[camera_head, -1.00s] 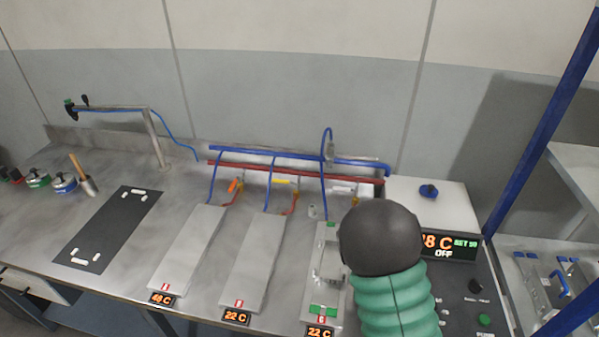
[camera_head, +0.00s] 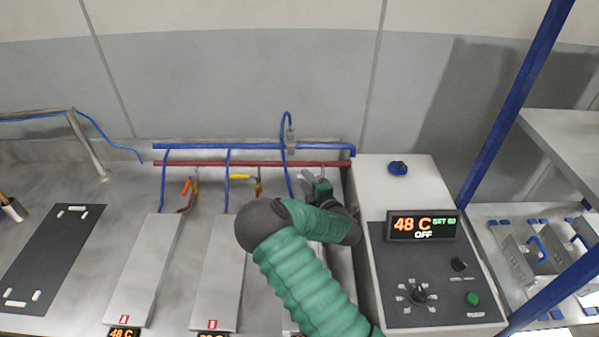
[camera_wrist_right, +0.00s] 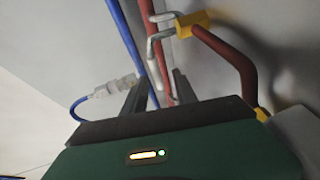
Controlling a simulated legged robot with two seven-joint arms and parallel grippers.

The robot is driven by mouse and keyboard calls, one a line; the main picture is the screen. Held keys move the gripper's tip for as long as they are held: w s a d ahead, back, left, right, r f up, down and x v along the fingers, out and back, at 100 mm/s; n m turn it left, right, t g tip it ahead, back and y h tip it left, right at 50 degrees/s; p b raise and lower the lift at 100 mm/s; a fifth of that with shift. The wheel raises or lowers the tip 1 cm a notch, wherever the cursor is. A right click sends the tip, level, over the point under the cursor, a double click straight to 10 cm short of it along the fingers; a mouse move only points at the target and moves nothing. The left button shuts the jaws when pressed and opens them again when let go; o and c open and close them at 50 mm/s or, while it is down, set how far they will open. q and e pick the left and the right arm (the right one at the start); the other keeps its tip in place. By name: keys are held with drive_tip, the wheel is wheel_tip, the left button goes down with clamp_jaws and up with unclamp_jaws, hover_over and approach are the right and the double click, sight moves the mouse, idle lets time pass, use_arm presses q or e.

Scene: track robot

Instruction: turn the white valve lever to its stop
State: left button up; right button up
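The white valve lever (camera_wrist_right: 156,48) shows in the right wrist view as a bent white bar beside a yellow valve body (camera_wrist_right: 190,22). My right gripper (camera_wrist_right: 160,92) has its two dark fingers apart, with the lever's lower part in line with the gap between them. I cannot tell whether they touch it. In the head view the right gripper (camera_head: 315,177) is at the back of the bench, near the pipes, and my arm and hand hide the valve there. My left gripper is not in view.
A red pipe (camera_head: 210,163) and a blue pipe (camera_head: 200,147) run along the back. Orange (camera_head: 186,187) and yellow (camera_head: 240,177) levers sit to the left. A control box with a display (camera_head: 423,226) stands close on the right. A blue post (camera_head: 515,100) rises beyond it.

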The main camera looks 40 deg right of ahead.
drive_tip(key=x, duration=0.5)
drive_tip(key=shift+s+d, duration=0.15)
drive_tip(key=shift+d, duration=0.2)
drive_tip(key=shift+w, duration=0.45)
drive_tip(key=shift+a, duration=0.1)
clamp_jaws()
drive_tip(key=shift+s+f, duration=0.15)
